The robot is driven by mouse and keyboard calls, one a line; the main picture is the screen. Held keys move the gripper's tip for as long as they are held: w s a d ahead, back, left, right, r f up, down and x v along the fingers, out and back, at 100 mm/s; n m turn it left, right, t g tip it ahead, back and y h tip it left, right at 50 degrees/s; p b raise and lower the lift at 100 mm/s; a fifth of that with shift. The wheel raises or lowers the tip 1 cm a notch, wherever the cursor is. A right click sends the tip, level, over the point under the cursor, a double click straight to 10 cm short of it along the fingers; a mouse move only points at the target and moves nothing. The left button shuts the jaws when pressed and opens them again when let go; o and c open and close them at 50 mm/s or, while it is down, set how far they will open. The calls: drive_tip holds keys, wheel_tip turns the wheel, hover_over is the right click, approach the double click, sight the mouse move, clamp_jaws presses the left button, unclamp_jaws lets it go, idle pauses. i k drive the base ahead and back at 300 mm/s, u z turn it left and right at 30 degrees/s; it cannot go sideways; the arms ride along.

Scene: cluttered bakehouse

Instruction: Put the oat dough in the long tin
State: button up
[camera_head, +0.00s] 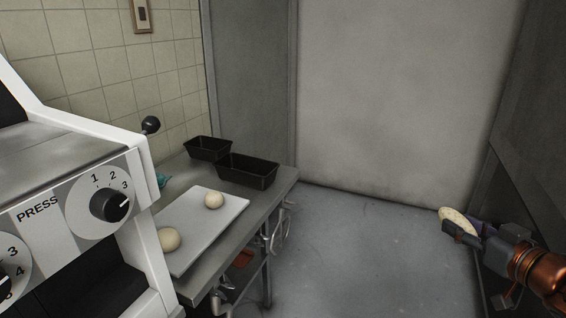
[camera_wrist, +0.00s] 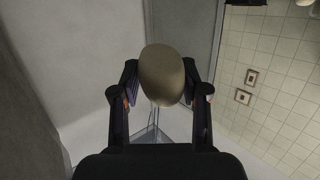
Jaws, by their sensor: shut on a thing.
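My gripper (camera_head: 463,229) is at the right of the head view, shut on an oval, pale, speckled dough piece (camera_head: 459,219), which looks like the oat dough. In the wrist view the dough (camera_wrist: 162,75) sits between the two fingers of my gripper (camera_wrist: 162,92). Two dark tins stand on the bench at the left of the head view. The larger, longer tin (camera_head: 248,171) is nearer, and the smaller tin (camera_head: 208,149) is behind it to the left. My gripper is well to the right of both tins, over the floor.
A pale tray (camera_head: 206,226) with two round dough balls (camera_head: 214,199) (camera_head: 169,239) lies on the bench (camera_head: 283,180), in front of the tins. A white press (camera_head: 75,204) with dials stands at the near left. Open floor (camera_head: 345,235) lies between bench and gripper.

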sight(246, 179)
drive_tip(key=i, duration=1.1)
drive_tip(key=u, duration=1.9)
